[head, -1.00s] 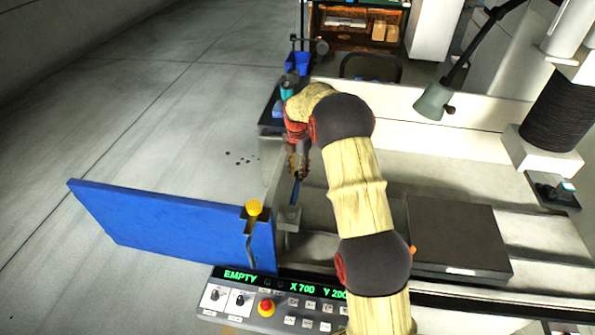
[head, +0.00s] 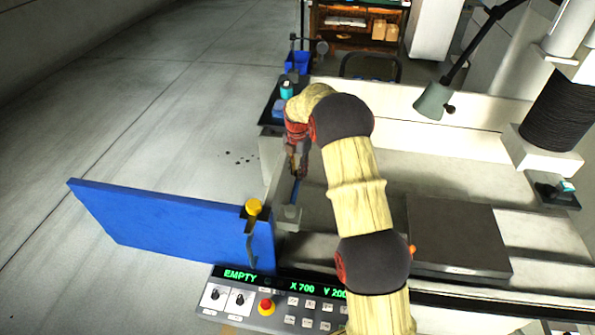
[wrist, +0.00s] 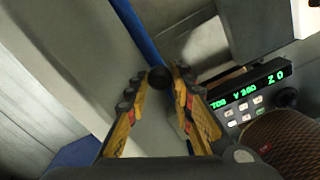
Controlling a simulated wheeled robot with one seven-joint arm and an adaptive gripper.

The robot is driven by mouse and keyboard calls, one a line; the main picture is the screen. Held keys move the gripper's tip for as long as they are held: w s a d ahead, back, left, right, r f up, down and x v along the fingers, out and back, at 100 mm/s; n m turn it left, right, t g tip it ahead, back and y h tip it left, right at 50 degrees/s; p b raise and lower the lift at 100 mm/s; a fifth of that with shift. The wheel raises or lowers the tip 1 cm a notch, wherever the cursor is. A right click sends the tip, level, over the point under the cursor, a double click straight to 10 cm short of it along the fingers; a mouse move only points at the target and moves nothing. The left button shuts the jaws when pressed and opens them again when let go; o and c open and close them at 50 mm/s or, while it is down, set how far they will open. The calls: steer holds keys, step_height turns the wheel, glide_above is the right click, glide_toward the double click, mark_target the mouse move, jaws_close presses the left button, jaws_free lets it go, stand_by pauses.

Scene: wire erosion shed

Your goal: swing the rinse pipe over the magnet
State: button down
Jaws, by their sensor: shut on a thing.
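My gripper (head: 296,160) is at the left side of the machine, beyond the blue panel. In the wrist view its yellow and black fingers (wrist: 160,80) close around a small dark round knob (wrist: 159,79). A dark flat slab (head: 458,235), perhaps the magnet, lies on the machine bed to the right of my arm, apart from my gripper.
A blue panel (head: 170,222) stands at the left, with a yellow-capped fitting (head: 254,207) at its right end. The control panel (head: 270,300) is in front. A lamp (head: 435,100) and a black ribbed column (head: 560,112) rise at the right.

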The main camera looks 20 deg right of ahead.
steer(key=shift+d, duration=0.1)
stand_by(0.4)
steer(key=s+d+m+b, duration=0.1)
steer(key=s+d+m, duration=0.1)
steer(key=s+m, duration=0.5)
steer(key=s+d+m+b, duration=0.2)
steer(key=s+d+m, duration=0.1)
steer(key=s+m, duration=0.5)
steer(key=shift+s+d, duration=0.3)
steer(key=shift+s, duration=0.9)
steer(key=c, duration=1.8)
jaws_free()
steer(key=shift+s+a, duration=0.1)
steer(key=shift+r, duration=0.1)
